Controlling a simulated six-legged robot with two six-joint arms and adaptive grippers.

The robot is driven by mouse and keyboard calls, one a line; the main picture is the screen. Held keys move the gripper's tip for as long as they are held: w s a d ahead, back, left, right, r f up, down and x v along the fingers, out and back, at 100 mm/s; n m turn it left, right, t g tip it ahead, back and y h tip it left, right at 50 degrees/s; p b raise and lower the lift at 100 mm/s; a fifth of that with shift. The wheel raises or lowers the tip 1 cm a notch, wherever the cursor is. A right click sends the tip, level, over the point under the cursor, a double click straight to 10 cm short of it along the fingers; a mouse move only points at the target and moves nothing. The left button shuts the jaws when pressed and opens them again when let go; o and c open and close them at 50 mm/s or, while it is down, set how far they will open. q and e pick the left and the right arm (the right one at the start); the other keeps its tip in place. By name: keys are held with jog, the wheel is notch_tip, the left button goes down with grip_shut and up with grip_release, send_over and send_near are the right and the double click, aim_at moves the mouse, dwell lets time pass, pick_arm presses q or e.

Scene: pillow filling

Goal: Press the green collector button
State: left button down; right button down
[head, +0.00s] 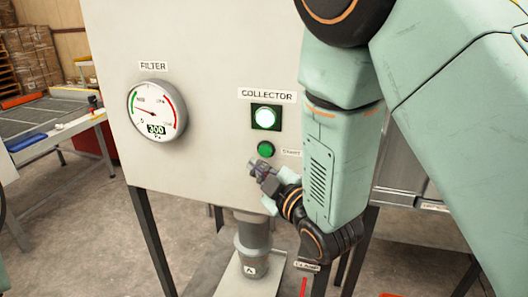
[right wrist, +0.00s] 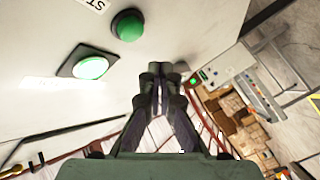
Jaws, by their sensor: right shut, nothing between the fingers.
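The round green button (head: 265,149) sits on the front of the pale cabinet, just below the COLLECTOR sign and the lit green lamp (head: 264,117). A small label to its right is partly hidden by my arm. My right gripper (head: 258,166) is shut and empty, just below the button. The right wrist view shows the green button (right wrist: 127,25) and lit lamp (right wrist: 91,68) left of the shut fingers (right wrist: 163,76), with a gap between fingertips and button. My left gripper is out of view.
The cabinet (head: 200,70) carries a round FILTER gauge (head: 157,111) with a 300 readout on the left. A grey pipe (head: 252,235) hangs below the cabinet between dark legs. A table (head: 45,125) stands at the far left, with stacked boxes (head: 30,58) behind it.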

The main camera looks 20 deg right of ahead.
jog(key=shift+s+a, duration=0.55)
jog(key=shift+s, duration=0.25)
jog(key=shift+a, duration=0.1)
